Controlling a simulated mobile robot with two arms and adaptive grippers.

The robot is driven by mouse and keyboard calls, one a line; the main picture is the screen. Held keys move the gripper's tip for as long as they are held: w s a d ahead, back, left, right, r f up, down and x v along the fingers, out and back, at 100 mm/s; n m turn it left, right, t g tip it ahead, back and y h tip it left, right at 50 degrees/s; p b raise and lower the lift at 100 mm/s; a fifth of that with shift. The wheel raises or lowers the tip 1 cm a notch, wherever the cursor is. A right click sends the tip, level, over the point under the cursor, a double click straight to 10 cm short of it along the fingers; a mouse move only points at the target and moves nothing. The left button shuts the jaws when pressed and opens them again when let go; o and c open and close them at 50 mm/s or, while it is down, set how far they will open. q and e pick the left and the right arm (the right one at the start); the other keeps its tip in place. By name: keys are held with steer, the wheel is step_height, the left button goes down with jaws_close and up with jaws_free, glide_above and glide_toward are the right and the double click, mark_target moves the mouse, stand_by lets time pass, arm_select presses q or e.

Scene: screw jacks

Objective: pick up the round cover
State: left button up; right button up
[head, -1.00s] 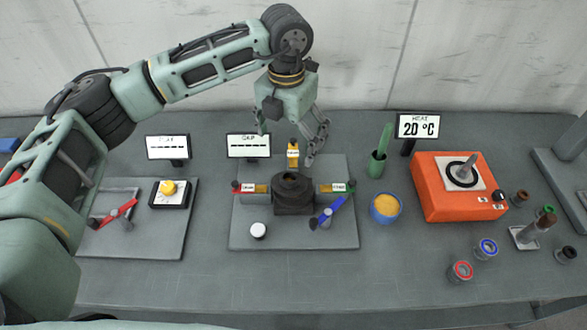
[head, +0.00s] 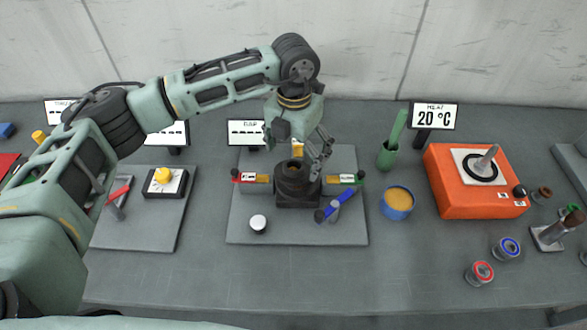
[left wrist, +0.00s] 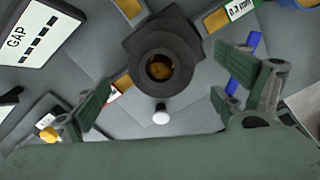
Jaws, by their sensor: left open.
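A small white round piece with a dark side, which looks like the round cover (head: 258,222), sits on the front left of the middle grey plate (head: 245,235). It also shows in the left wrist view (left wrist: 161,115), just below the dark block (left wrist: 165,52). My left gripper (head: 298,153) is open and empty, over the back of the dark block (head: 296,188). In the left wrist view the fingers (left wrist: 163,85) stand wide apart on either side of the block's round opening. The cover is apart from the fingers. My right gripper is in neither view.
A green holder (head: 387,155), a blue cup (head: 397,203) and an orange heater (head: 460,190) stand to the right. The table in front of the plate is clear.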

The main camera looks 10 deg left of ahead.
mark_target(294, 169)
arm_select(q)
step_height(294, 169, down, 4)
steer(key=shift+s+r+p, duration=0.1)
steer(key=shift+r+p, duration=0.1)
steer(key=shift+p, duration=0.8)
steer(key=shift+f, duration=0.5)
steer(key=shift+r, duration=0.1)
steer(key=c, duration=1.6)
